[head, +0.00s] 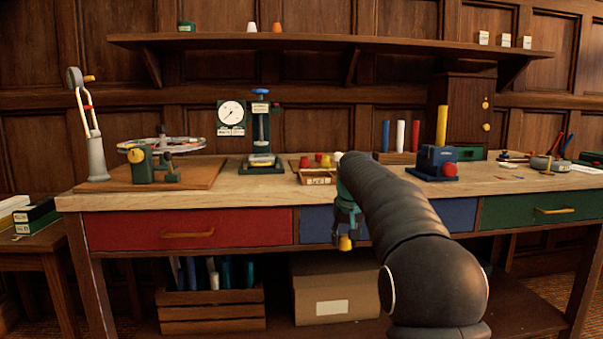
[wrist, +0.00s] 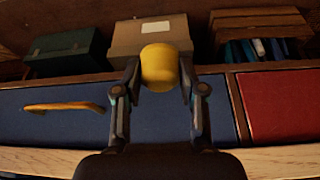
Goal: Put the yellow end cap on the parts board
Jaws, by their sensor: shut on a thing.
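My gripper (head: 346,238) is shut on the yellow end cap (head: 345,243) and holds it in front of the blue drawer, below the bench top's front edge. In the wrist view the cap (wrist: 160,68) sits between the two fingertips of my gripper (wrist: 160,75), its rounded yellow side showing. On the bench, a small wooden tray (head: 317,179) with a label stands near small red and yellow caps (head: 322,160), partly hidden by my arm. A flat brown board (head: 200,183) lies at the left of the bench. I cannot tell which is the parts board.
A green vise (head: 142,164) and a spoked wheel stand on the left board. A dial gauge stand (head: 262,150) is left of the tray. A blue vise (head: 435,163) and coloured rods (head: 400,136) are at right. The shelf (head: 330,43) overhangs the bench.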

